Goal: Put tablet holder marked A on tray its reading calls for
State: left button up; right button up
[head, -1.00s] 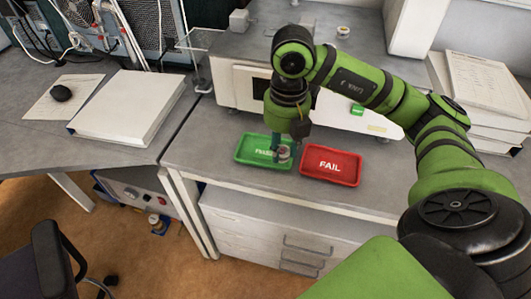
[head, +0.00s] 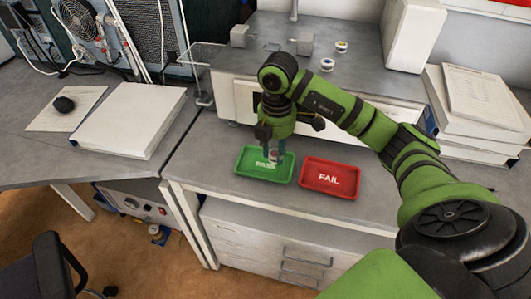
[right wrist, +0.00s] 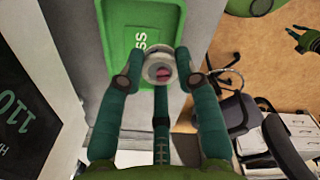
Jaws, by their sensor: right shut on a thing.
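My right gripper (head: 274,152) is shut on a small round white tablet holder (right wrist: 158,70) with a pinkish-red spot inside. The holder also shows low between the fingers in the head view (head: 274,156). It is over the back part of the green PASS tray (head: 245,170); I cannot tell if it touches the tray. No letter on it can be read. The red FAIL tray (head: 345,187) lies empty to the right. In the right wrist view a dark panel (right wrist: 22,85) at the left shows part of some characters. A green gripper-like part, likely my left gripper (right wrist: 303,41), is at the upper right.
Two small round white holders, one (head: 341,47) behind the other (head: 327,65), stand on the white instrument (head: 225,90) behind the trays. Paper stacks (head: 470,110) are at the right. A thick white binder (head: 130,120) lies on the left desk. The bench in front of the trays is narrow.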

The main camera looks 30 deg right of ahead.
aim_at(266, 165)
jog(key=w+f, duration=0.1)
jog(key=w, duration=0.1)
jog(key=w+f+p, duration=0.1)
jog(key=w, duration=0.1)
jog(key=shift+a+f, duration=0.1)
jog(key=shift+f, duration=0.1)
notch_tip(266, 165, down, 3)
jog(key=shift+p, duration=0.7)
jog(key=shift+f, duration=0.55)
jog(key=shift+f, duration=0.1)
jog(key=o, duration=1)
